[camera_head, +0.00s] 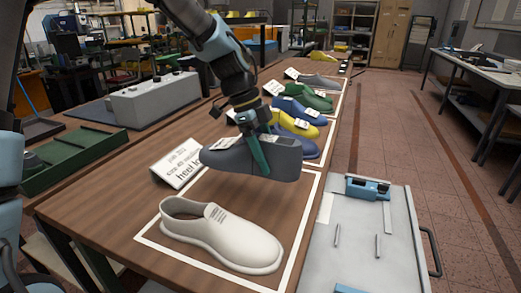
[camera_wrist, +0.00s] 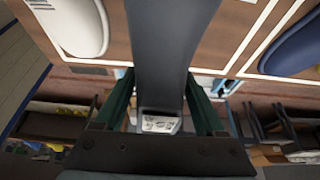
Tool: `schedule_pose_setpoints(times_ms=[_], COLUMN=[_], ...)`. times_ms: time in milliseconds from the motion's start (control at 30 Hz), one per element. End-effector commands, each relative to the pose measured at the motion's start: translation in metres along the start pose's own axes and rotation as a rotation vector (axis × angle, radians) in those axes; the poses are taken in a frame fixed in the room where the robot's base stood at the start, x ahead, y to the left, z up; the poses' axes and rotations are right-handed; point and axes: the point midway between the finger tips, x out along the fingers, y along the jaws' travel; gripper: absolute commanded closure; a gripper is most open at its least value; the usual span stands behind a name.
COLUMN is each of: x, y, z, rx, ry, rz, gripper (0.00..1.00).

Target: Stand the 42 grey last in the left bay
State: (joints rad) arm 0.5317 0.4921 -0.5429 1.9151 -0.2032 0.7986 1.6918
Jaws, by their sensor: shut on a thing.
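My gripper (camera_head: 256,155) is shut on a dark grey last (camera_head: 282,165) and holds it above the wooden table, roughly level, with a pale label on its top. The wrist view shows the grey last (camera_wrist: 168,45) between the green fingers (camera_wrist: 160,98). Its size number is not readable. Below and nearer, a white last (camera_head: 220,232) stands in a white-outlined bay (camera_head: 150,243). It also shows in the wrist view (camera_wrist: 77,25).
A card (camera_head: 180,162) reading "heel to" stands left of the held last. Behind are blue (camera_head: 298,143), yellow (camera_head: 297,121) and green (camera_head: 310,97) lasts, and another grey one (camera_head: 319,80). A grey tray with tools (camera_head: 345,243) is at the right. A green tray (camera_head: 75,155) is at the left.

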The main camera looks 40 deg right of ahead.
Motion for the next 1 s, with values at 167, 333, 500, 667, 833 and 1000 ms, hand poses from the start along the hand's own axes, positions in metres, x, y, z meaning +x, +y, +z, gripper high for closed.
schedule_pose_setpoints(times_ms=[167, 333, 500, 667, 833, 1000], x=[0.015, 0.024, 0.027, 0.032, 0.041, 0.051], y=[0.000, -0.001, -0.001, 0.000, 0.000, 0.000], z=[0.006, 0.009, 0.011, 0.013, 0.018, 0.022], rx=[0.001, 0.001, -0.001, -0.004, -0.009, -0.014], ry=[0.001, 0.001, 0.001, 0.000, -0.002, -0.003], rz=[-0.001, -0.002, -0.002, -0.002, -0.001, -0.001], gripper=[1.00, 1.00, 1.00, 1.00, 1.00, 1.00])
